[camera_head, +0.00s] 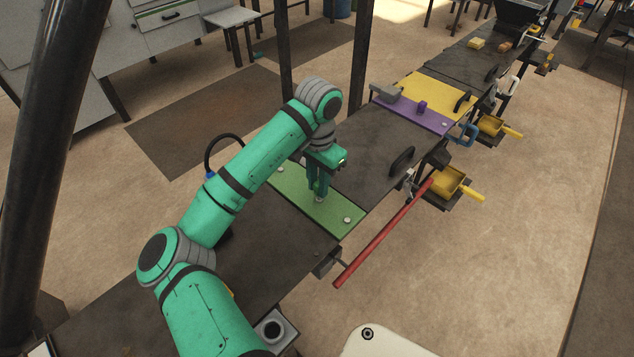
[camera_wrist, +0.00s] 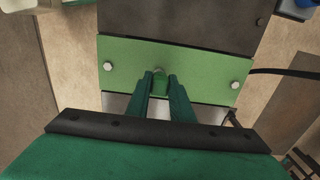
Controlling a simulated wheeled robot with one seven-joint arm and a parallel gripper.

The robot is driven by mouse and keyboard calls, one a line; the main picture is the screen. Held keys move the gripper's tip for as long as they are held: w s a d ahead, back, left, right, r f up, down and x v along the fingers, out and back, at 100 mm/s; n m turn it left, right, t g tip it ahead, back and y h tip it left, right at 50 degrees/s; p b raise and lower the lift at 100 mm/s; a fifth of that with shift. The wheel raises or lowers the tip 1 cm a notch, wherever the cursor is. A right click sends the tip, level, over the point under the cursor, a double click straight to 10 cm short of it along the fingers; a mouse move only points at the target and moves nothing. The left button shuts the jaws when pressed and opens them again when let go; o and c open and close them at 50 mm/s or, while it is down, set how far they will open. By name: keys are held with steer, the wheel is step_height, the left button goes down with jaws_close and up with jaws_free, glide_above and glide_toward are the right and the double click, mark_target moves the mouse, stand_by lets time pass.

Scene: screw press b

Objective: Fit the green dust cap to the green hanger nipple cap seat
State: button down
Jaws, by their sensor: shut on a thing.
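The green plate (camera_head: 297,197) lies across the dark bench top, with a bolt near each end. It also shows in the wrist view (camera_wrist: 205,72). My gripper (camera_head: 318,190) points down over the middle of this plate. In the wrist view its two fingers (camera_wrist: 160,82) are closed on the small green dust cap (camera_wrist: 160,83). A small pale green round part (camera_wrist: 158,70) shows just beyond the cap, at the plate's middle; it looks like the hanger nipple cap seat. I cannot tell whether the cap touches it.
A red bar (camera_head: 385,235) sticks out from the bench's front side. A black handle (camera_head: 401,160) stands on the dark top right of the green plate. A purple plate (camera_head: 425,114) and a yellow plate (camera_head: 432,90) lie farther along. Yellow scoops (camera_head: 450,182) hang beside the bench.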

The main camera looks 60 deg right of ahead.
steer(key=shift+s+d+f, duration=0.1)
steer(key=shift+s+f, duration=0.15)
steer(key=shift+f, duration=0.55)
steer(key=shift+w, duration=0.25)
stand_by(0.4)
steer(key=shift+s+f, duration=0.2)
steer(key=shift+f, duration=0.25)
